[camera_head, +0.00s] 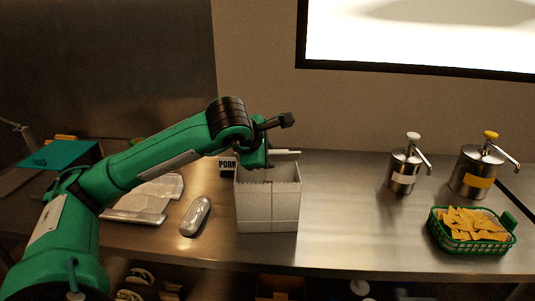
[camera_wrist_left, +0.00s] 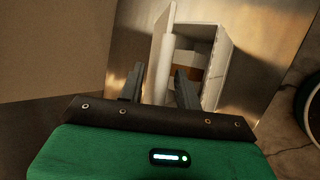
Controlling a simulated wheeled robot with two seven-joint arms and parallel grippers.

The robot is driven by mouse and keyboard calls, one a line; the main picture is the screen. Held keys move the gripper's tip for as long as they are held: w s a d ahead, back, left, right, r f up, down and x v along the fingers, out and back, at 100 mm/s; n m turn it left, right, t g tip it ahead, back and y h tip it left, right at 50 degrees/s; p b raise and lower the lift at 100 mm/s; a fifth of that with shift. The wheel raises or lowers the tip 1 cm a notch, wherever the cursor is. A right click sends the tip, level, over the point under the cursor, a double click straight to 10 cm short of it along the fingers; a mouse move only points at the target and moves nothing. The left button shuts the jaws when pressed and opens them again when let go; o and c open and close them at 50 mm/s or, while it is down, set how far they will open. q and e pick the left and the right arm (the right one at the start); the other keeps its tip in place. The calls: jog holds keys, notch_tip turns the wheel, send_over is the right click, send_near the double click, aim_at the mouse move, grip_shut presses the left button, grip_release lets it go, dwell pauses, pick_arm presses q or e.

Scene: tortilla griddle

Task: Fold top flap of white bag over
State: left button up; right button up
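The white bag (camera_head: 268,205) stands upright and open-topped on the steel counter, with a jagged top edge. In the left wrist view the bag (camera_wrist_left: 222,68) is seen from above, with brown and white items inside. A pale flap (camera_wrist_left: 164,55) along one side of its opening lies in line with the gap between my left fingers; I cannot tell whether they touch it. My left gripper (camera_head: 268,160) is over the back of the bag's top, partly hiding it. In the left wrist view its two dark fingers (camera_wrist_left: 160,84) are apart. My right gripper is not in view.
A foil-wrapped roll (camera_head: 195,216) and foil sheets (camera_head: 145,198) lie left of the bag. A PORK label (camera_head: 228,163) stands behind it. Two pump dispensers (camera_head: 403,167) (camera_head: 474,170) and a green chip basket (camera_head: 470,243) are at right. Counter between bag and basket is clear.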

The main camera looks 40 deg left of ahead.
pick_arm(q)
jog(key=shift+s+r, duration=0.3)
jog(key=shift+r, duration=0.05)
jog(key=b+v, duration=0.1)
jog(key=v, duration=1.2)
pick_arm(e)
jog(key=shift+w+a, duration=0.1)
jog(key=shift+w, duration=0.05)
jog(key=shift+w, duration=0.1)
